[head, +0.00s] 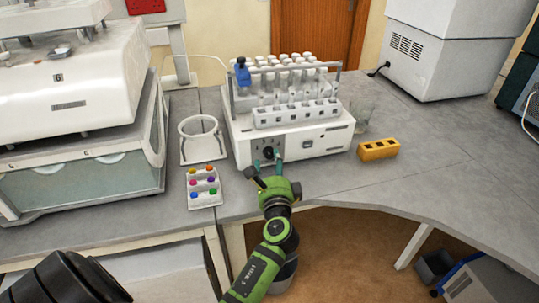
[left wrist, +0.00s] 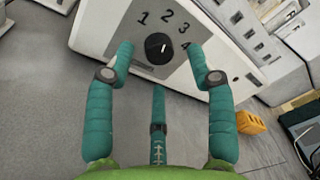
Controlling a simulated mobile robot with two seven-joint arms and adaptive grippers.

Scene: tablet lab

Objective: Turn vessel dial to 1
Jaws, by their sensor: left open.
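The vessel dial (head: 268,153) is a round black knob on the front of the white device (head: 318,143), which carries a rack of vessels. In the left wrist view the dial (left wrist: 158,49) has the numbers 1, 2, 3 and 4 printed around it. My left gripper (head: 267,163), green with teal fingers, is in front of the dial. It is open and empty, with one finger toward each side of the dial and a third finger below. Whether any finger touches the dial I cannot tell. My right gripper is not seen.
A tray of coloured buttons (head: 203,189) and a white ring stand (head: 199,143) are left of the device. A yellow block with holes (head: 378,149) and a glass beaker (head: 361,119) are right of it. The grey bench (head: 450,165) is clear farther right.

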